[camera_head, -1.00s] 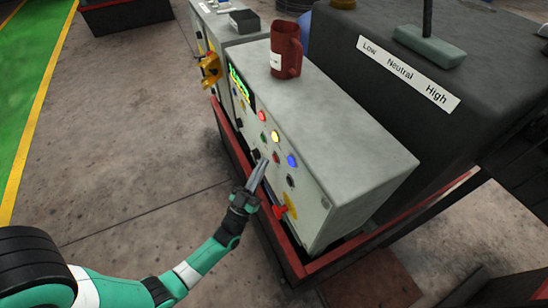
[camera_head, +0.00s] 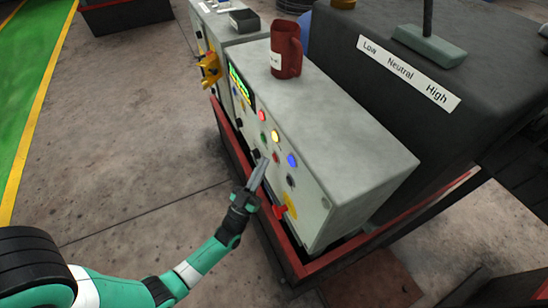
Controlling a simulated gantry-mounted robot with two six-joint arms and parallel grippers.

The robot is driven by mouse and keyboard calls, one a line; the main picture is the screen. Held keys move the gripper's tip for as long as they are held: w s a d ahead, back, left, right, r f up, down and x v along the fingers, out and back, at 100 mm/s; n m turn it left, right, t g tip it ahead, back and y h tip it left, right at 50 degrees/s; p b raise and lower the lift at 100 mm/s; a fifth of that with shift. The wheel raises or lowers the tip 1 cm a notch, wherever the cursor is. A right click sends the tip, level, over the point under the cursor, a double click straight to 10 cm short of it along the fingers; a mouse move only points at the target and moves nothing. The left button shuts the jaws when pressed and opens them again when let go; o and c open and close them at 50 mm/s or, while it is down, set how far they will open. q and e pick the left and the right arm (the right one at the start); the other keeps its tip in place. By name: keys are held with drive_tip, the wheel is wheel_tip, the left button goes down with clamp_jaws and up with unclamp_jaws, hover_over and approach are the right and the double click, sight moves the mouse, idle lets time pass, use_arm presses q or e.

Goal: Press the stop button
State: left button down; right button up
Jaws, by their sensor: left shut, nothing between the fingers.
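The grey control box (camera_head: 345,165) has a front panel with several coloured lamps and buttons. A dark red button (camera_head: 276,157) sits in the lower row, beside a lit blue one (camera_head: 292,160); no stop label is readable. A red handle on a yellow disc (camera_head: 290,206) is lower on the same panel. My left gripper (camera_head: 263,163) is shut and empty, its fingertips in front of the panel just left of the dark red button. I cannot tell whether the tips touch the panel. My right gripper is not in view.
A red mug (camera_head: 286,50) stands on top of the box. A red frame edge (camera_head: 272,236) runs along the box's base. The floor (camera_head: 130,150) left of it is clear.

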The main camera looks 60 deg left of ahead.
use_arm(q)
drive_tip(key=shift+w, duration=0.3)
drive_tip(key=shift+w+b, duration=0.35)
drive_tip(key=shift+w, duration=0.05)
idle(0.6)
drive_tip(key=shift+s, duration=0.8)
drive_tip(key=shift+s+a+p, duration=0.15)
drive_tip(key=shift+s+p, duration=0.45)
drive_tip(key=shift+s, duration=1.9)
